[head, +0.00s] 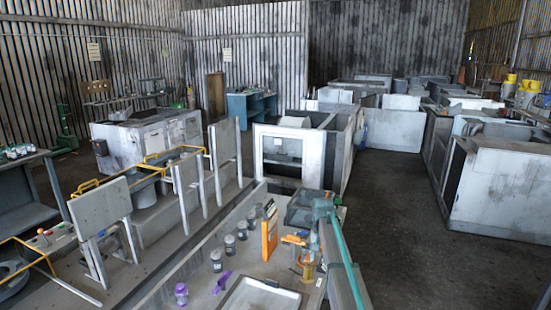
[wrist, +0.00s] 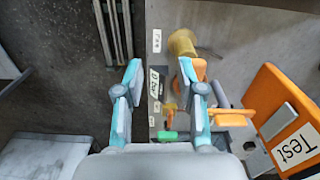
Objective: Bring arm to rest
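My gripper (wrist: 158,75) is open in the wrist view, its two teal-padded fingers apart with nothing between them. It is above the edge of a grey bench (wrist: 230,45), over small labels and a dark plate. In the head view my arm (head: 345,262) stands at the right side of this bench (head: 205,258); I cannot make out the fingertips there.
An orange panel labelled Test (wrist: 290,130) and a yellow cylindrical part (wrist: 183,43) are close to the right of my gripper. The bench also bears several jars (head: 230,245), a purple item (head: 222,281) and a tray (head: 262,293). Open floor (head: 400,220) lies to the right.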

